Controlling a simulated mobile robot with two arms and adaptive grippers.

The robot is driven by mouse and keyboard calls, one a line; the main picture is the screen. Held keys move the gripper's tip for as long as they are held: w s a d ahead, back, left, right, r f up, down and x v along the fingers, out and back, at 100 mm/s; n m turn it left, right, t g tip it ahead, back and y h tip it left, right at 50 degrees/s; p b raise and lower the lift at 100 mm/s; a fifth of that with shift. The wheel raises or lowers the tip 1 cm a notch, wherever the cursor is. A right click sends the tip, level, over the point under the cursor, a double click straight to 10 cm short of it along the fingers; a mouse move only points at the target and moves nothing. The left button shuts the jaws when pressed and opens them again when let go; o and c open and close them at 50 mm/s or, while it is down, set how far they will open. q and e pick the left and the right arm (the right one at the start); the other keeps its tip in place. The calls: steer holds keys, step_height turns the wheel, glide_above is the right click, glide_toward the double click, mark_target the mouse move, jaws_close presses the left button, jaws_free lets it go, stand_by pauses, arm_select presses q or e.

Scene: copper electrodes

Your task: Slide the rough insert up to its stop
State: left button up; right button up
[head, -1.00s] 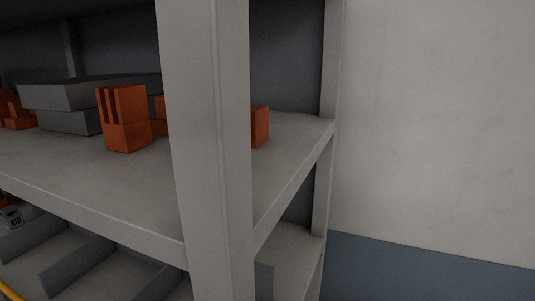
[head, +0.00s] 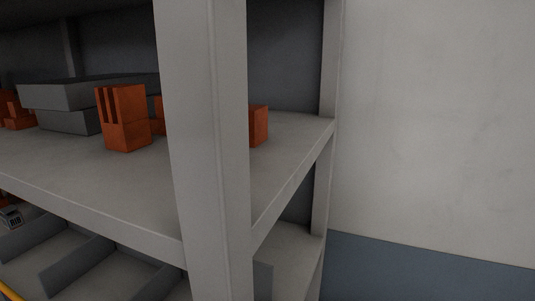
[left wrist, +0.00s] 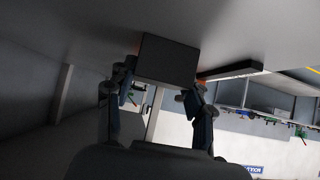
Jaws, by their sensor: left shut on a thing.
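In the left wrist view my left gripper (left wrist: 161,82) is shut on a dark grey block (left wrist: 167,59), one finger on each side. Small orange glimpses show beside the block; I cannot tell whether they belong to it. I cannot tell whether this block is the rough insert, and no stop can be made out. In the head view an orange slotted electrode block (head: 124,118) stands upright on the shelf. Another orange block (head: 259,125) is partly hidden behind the post. My right gripper is in neither view.
A grey shelf post (head: 210,150) stands close in front. Stacked grey slabs (head: 80,94) lie on the shelf (head: 90,175) at left, with more orange pieces (head: 16,118). Grey dividers (head: 75,265) stand on the level below. A pale surface (left wrist: 60,30) lies close around the held block.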

arm_select(q)
steer(key=shift+w+a+b, duration=0.15)
steer(key=shift+w+a, duration=0.1)
steer(key=shift+a, duration=0.4)
steer(key=shift+w+a+b, duration=0.15)
steer(key=shift+w+a, duration=0.15)
steer(key=shift+a, duration=0.4)
steer(key=shift+w+a+b, duration=0.15)
steer(key=shift+w+a, duration=0.1)
steer(key=shift+a, duration=0.5)
steer(key=shift+r, duration=0.15)
steer(key=o, duration=0.8)
steer(key=shift+a, duration=0.1)
steer(key=shift+o, duration=1.4)
steer(key=shift+w, duration=0.1)
